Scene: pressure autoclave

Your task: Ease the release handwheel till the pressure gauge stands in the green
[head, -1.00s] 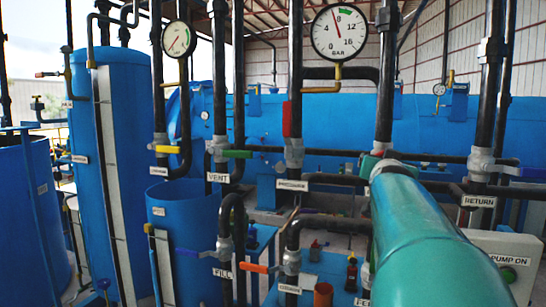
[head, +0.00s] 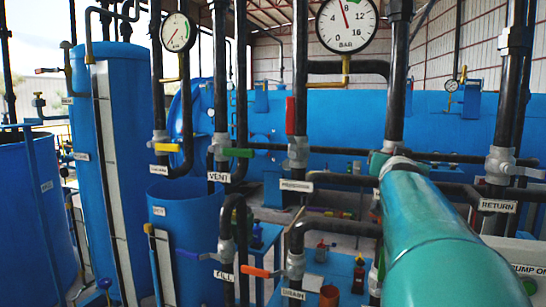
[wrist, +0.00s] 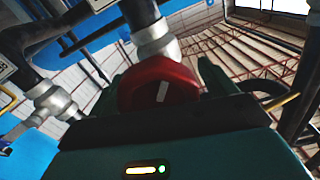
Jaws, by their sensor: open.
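In the wrist view, my gripper (wrist: 162,74) is open, with one green finger on each side of a red knob-like part (wrist: 160,92) with a white mark. A grey valve fitting (wrist: 156,42) on a black pipe is behind it. I cannot tell whether the red part is the release handwheel or whether the fingers touch it. In the head view, my green arm hides the gripper. The large BAR gauge (head: 346,40) is cut off at the top edge. Its red needle points just left of straight up; the green band is mostly out of frame.
A smaller gauge (head: 178,32) stands further left. A red lever (head: 291,116), a green lever (head: 238,152) and an orange lever (head: 256,271) are on black pipes. An open blue tank (head: 187,225) stands at centre left. Pipes crowd the space around my arm.

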